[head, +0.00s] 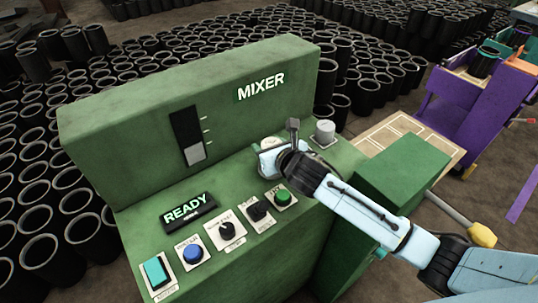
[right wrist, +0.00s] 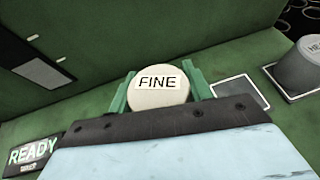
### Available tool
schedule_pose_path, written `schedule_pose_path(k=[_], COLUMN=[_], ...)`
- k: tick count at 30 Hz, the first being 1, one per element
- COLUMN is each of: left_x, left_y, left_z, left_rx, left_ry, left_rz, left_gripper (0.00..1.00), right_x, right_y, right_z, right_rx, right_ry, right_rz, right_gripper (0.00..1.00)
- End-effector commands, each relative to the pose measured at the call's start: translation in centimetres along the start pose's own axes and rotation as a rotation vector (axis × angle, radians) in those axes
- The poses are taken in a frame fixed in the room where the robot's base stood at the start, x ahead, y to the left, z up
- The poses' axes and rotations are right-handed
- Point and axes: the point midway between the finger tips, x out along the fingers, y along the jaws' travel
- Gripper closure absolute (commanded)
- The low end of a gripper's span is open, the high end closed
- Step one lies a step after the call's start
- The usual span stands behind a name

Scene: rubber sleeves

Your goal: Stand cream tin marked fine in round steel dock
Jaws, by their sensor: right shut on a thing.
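The cream tin marked FINE (right wrist: 158,90) is between the green fingers of my right gripper (right wrist: 160,97), which is shut on it. The tin's round top faces the right wrist camera. In the head view a pale bit of the tin (head: 268,143) shows at my right gripper (head: 268,150), over the back of the green mixer ledge. The tin's lower part is hidden, so I cannot tell whether it touches the ledge. I cannot make out a round steel dock; my gripper and arm cover part of the ledge. My left gripper is not in view.
A grey cylinder (head: 325,131) with partly cut-off lettering stands right of the tin. An empty dark square plate (right wrist: 240,92) lies between them. The green mixer (head: 200,85) rises behind. Buttons and knobs, including a green button (head: 283,197), line the front. A READY sign (head: 187,213) sits left.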

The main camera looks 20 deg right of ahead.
Motion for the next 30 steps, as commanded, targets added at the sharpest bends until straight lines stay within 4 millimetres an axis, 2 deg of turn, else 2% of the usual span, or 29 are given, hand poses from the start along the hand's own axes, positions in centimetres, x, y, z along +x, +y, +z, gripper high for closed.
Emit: schedule_pose_path(k=[3,6,16,17,21,30], left_x=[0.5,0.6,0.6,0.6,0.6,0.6], left_y=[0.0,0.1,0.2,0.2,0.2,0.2], left_z=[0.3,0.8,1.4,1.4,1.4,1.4], left_rx=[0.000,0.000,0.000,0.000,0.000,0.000], left_ry=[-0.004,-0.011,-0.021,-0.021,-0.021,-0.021], left_rz=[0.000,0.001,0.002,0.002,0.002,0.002], left_gripper=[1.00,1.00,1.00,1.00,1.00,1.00], right_x=[0.7,1.1,1.2,1.2,1.2,1.2], right_y=[0.1,0.0,0.0,0.0,0.0,0.0], right_z=[-1.9,-2.8,-3.0,-3.1,-3.0,-3.0], right_rx=[0.004,0.001,0.000,0.000,0.000,0.000], right_ry=[0.003,0.001,0.000,0.002,0.002,0.002], right_rz=[0.000,0.000,0.000,-0.001,-0.001,0.000], right_gripper=[0.79,0.79,0.79,0.49,0.31,0.29])
